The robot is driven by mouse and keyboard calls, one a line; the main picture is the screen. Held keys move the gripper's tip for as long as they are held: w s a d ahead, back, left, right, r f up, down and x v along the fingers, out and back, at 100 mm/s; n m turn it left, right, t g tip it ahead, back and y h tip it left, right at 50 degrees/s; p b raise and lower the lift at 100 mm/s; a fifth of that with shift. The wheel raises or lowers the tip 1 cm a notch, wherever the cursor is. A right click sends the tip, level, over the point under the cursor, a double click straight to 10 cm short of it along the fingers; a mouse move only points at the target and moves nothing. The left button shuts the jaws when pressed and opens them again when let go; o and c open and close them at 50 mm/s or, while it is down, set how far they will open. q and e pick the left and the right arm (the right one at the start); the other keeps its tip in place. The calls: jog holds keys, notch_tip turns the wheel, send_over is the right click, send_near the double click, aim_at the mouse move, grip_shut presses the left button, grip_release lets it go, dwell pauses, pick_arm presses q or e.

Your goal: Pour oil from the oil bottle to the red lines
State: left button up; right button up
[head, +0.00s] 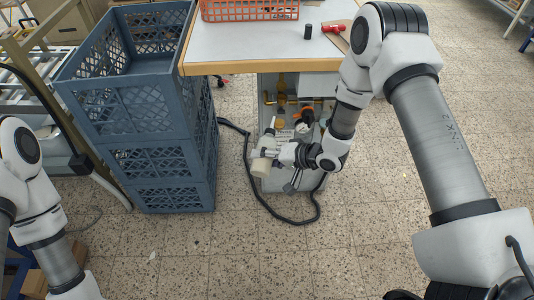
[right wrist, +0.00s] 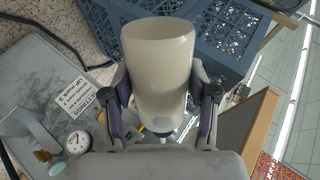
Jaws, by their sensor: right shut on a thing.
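My right gripper (head: 272,153) is shut on a cream oil bottle (head: 262,166), in front of the grey machine (head: 312,181). In the right wrist view the bottle (right wrist: 157,75) sits between both fingers (right wrist: 158,110), its wide round end at the top of the picture and its narrower end towards the gripper. The bottle is tilted; the oil and the red lines cannot be made out. My left arm shows at the left edge, but its gripper is out of frame.
A round gauge (right wrist: 77,142) and a printed label (right wrist: 77,97) are on the machine. Stacked blue crates (head: 163,160) stand close left of the bottle. A table (head: 240,45) with an orange basket (head: 249,10) overhangs behind. A black cable (head: 270,209) lies on the floor.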

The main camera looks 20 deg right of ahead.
aim_at(262, 177)
jog(key=shift+n+t+h, duration=0.3)
jog(key=shift+n+t, duration=0.2)
jog(key=shift+t, duration=0.1)
jog(key=s+a+f+b, duration=0.1)
jog(key=b, duration=0.1)
jog(key=s+a+f+b, duration=0.1)
jog(key=s+f+b, duration=0.1)
jog(key=shift+f, duration=0.3)
jog(key=shift+s+a+f+b, duration=0.25)
jog(key=shift+s+b, duration=0.1)
jog(key=shift+s, duration=0.1)
